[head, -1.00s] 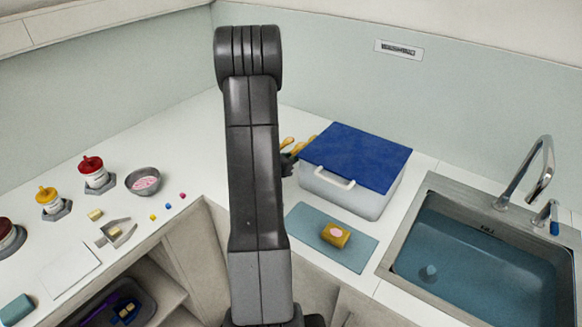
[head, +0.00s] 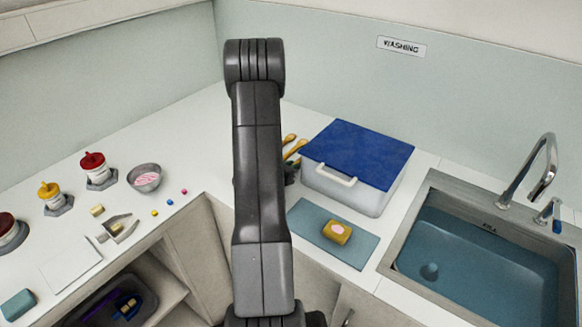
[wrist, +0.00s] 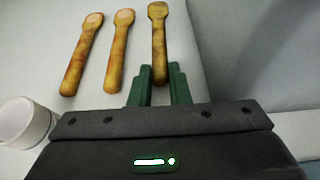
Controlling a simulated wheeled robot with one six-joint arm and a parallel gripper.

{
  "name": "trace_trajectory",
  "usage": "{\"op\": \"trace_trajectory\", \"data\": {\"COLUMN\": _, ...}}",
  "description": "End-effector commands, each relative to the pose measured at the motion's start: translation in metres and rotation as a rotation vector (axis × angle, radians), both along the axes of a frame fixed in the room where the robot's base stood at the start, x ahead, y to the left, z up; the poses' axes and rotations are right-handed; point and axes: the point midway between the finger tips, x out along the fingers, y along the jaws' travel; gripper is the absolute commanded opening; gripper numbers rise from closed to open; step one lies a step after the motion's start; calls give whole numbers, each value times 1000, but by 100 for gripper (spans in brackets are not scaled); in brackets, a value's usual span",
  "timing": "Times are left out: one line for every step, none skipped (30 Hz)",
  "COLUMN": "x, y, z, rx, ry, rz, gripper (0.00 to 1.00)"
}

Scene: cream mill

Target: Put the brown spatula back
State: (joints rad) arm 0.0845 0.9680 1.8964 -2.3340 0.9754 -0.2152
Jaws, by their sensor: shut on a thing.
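Three yellow-brown spatulas show side by side in the wrist view. My gripper (wrist: 160,72) has its green fingers shut on the handle of the rightmost, slightly darker brown spatula (wrist: 158,35). The other two, the middle spatula (wrist: 119,50) and the left spatula (wrist: 82,52), have paler pinkish ends and stand apart from the fingers. In the head view my gripper (head: 291,172) is mostly hidden behind my arm, and parts of the spatulas (head: 295,149) show beside it. I cannot tell there which one is held.
A white tub (head: 338,189) with a blue lid (head: 357,154) stands close right of my gripper. The sink (head: 400,255) is farther right. A steel bowl (head: 145,179) and jars stand left.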

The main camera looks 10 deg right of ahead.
Motion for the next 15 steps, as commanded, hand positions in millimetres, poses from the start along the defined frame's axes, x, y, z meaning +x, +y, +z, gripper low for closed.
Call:
{"op": "trace_trajectory", "data": {"x": 0, "y": 0, "z": -2, "rx": 0, "ry": 0, "rz": 0, "gripper": 0}}
{"op": "trace_trajectory", "data": {"x": 0, "y": 0, "z": -3, "rx": 0, "ry": 0, "rz": 0, "gripper": 0}}
{"op": "trace_trajectory", "data": {"x": 0, "y": 0, "z": -4, "rx": 0, "ry": 0, "rz": 0, "gripper": 0}}
{"op": "trace_trajectory", "data": {"x": 0, "y": 0, "z": -4, "rx": 0, "ry": 0, "rz": 0, "gripper": 0}}
{"op": "trace_trajectory", "data": {"x": 0, "y": 0, "z": -5, "rx": 0, "ry": 0, "rz": 0, "gripper": 0}}
{"op": "trace_trajectory", "data": {"x": 0, "y": 0, "z": -3, "rx": 0, "ry": 0, "rz": 0, "gripper": 24}}
{"op": "trace_trajectory", "data": {"x": 0, "y": 0, "z": -3, "rx": 0, "ry": 0, "rz": 0, "gripper": 30}}
{"op": "trace_trajectory", "data": {"x": 0, "y": 0, "z": -3, "rx": 0, "ry": 0, "rz": 0, "gripper": 36}}
{"op": "trace_trajectory", "data": {"x": 0, "y": 0, "z": -3, "rx": 0, "ry": 0, "rz": 0, "gripper": 38}}
{"op": "trace_trajectory", "data": {"x": 0, "y": 0, "z": -3, "rx": 0, "ry": 0, "rz": 0, "gripper": 38}}
{"op": "trace_trajectory", "data": {"x": 0, "y": 0, "z": -3, "rx": 0, "ry": 0, "rz": 0, "gripper": 38}}
{"op": "trace_trajectory", "data": {"x": 0, "y": 0, "z": -3, "rx": 0, "ry": 0, "rz": 0, "gripper": 38}}
{"op": "trace_trajectory", "data": {"x": 0, "y": 0, "z": -3, "rx": 0, "ry": 0, "rz": 0, "gripper": 38}}
{"op": "trace_trajectory", "data": {"x": 0, "y": 0, "z": -3, "rx": 0, "ry": 0, "rz": 0, "gripper": 38}}
{"op": "trace_trajectory", "data": {"x": 0, "y": 0, "z": -3, "rx": 0, "ry": 0, "rz": 0, "gripper": 38}}
